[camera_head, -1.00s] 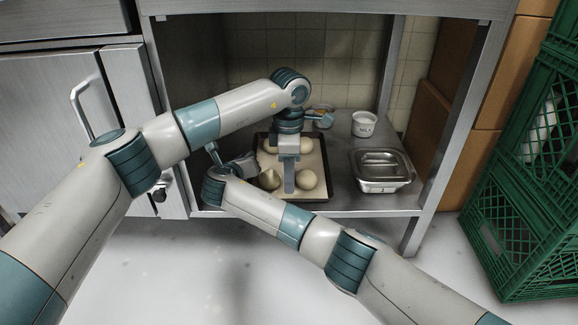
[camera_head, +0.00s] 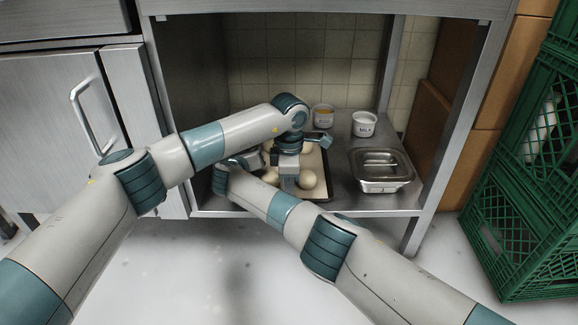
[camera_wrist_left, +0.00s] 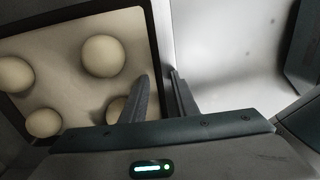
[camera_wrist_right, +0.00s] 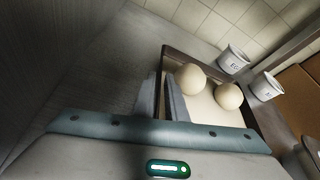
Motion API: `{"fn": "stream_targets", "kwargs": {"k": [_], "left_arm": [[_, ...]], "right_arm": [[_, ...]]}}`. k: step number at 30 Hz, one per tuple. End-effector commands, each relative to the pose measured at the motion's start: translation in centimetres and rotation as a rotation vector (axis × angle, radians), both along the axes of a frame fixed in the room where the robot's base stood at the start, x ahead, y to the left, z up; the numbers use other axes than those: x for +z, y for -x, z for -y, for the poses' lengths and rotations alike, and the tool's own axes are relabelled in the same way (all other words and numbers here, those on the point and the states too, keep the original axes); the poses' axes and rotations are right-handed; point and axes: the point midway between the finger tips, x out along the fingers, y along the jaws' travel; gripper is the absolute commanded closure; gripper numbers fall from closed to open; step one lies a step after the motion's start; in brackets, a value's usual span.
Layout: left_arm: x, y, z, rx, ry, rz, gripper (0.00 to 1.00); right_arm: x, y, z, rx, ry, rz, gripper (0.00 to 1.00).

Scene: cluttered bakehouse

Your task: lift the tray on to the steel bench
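The dark-rimmed tray (camera_head: 326,172), lined with pale paper and holding several dough balls (camera_head: 306,179), lies on the lower shelf of the steel bench (camera_head: 330,6). My arms cross over it and hide much of it. My left gripper (camera_head: 288,184) is at the tray's front edge. In the left wrist view its fingers (camera_wrist_left: 158,78) are apart, one on each side of the rim (camera_wrist_left: 154,35). My right gripper (camera_head: 250,158) is at the tray's left edge. In the right wrist view its fingers (camera_wrist_right: 160,78) stand either side of the rim with a narrow gap.
A lidded steel container (camera_head: 382,168) and a white tub (camera_head: 364,123) stand right of the tray. Another tub (camera_head: 323,115) is behind it. Bench legs (camera_head: 455,125) bound the opening. Green crates (camera_head: 525,190) stand at the right.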

Motion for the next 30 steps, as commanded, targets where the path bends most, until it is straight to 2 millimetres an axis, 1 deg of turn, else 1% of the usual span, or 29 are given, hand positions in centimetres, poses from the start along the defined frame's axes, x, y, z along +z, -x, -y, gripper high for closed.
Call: {"fn": "stream_targets", "kwargs": {"k": [5, 6, 7, 8, 9, 30], "left_arm": [[-0.01, 0.01, 0.01, 0.000, 0.000, 0.000, 0.73], [-0.01, 0.01, 0.01, 0.000, 0.000, 0.000, 0.82], [-0.01, 0.01, 0.01, 0.000, 0.000, 0.000, 0.90], [-0.01, 0.01, 0.01, 0.000, 0.000, 0.000, 0.97], [0.00, 0.01, 0.01, 0.000, 0.000, 0.000, 1.00], [0.02, -0.07, -0.05, 0.000, 0.000, 0.002, 1.00]], "right_arm": [[0.02, 0.01, -0.03, 0.000, 0.000, 0.000, 0.88], [0.02, 0.01, -0.04, 0.000, 0.000, 0.000, 0.98], [0.02, 0.01, -0.04, 0.000, 0.000, 0.000, 1.00], [0.02, 0.01, -0.04, 0.000, 0.000, 0.000, 1.00], [0.02, 0.02, -0.04, 0.000, 0.000, 0.000, 1.00], [0.01, 0.05, -0.04, 0.000, 0.000, -0.001, 1.00]]}}
